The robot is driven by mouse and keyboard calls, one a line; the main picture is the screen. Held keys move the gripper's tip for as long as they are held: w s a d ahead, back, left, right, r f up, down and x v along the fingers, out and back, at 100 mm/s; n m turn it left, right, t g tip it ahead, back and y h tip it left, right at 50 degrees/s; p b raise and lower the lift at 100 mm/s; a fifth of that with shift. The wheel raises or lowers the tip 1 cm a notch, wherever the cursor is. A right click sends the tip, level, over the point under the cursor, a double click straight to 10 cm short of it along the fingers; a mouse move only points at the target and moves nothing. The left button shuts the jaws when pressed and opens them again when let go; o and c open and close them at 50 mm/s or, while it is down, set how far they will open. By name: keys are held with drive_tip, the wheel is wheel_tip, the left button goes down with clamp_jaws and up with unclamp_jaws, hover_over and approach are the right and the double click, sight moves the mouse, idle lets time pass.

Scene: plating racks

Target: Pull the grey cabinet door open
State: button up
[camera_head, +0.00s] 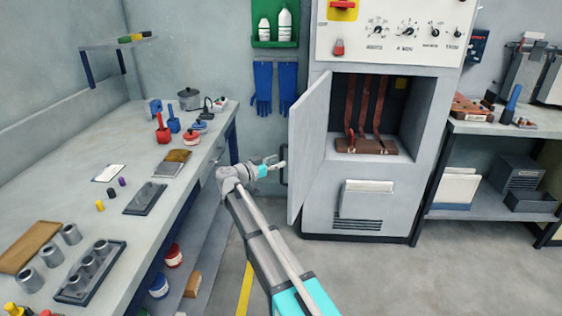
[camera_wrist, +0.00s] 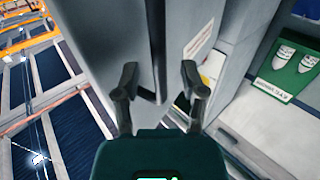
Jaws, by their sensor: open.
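The grey cabinet door (camera_head: 310,145) stands swung out to the left of the cabinet (camera_head: 425,110), so the inside is exposed. A dark vertical handle (camera_head: 284,172) is on the door's outer, left side. My gripper (camera_head: 279,162) is beside that side of the door, close to the handle. In the wrist view my gripper (camera_wrist: 160,88) is open, its two dark fingers apart. A dark bar, seemingly the handle (camera_wrist: 157,45), runs down between and beyond the fingers. I cannot tell whether the fingers touch it.
A workbench (camera_head: 60,190) with tools and metal cups is on the left. Blue gloves (camera_head: 275,88) hang on the wall behind the door. Inside the cabinet, copper-coloured straps (camera_head: 364,105) rise from a brown block. A shelf unit (camera_head: 480,128) stands at right. Floor in front of the cabinet is clear.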

drive_tip(key=v, duration=1)
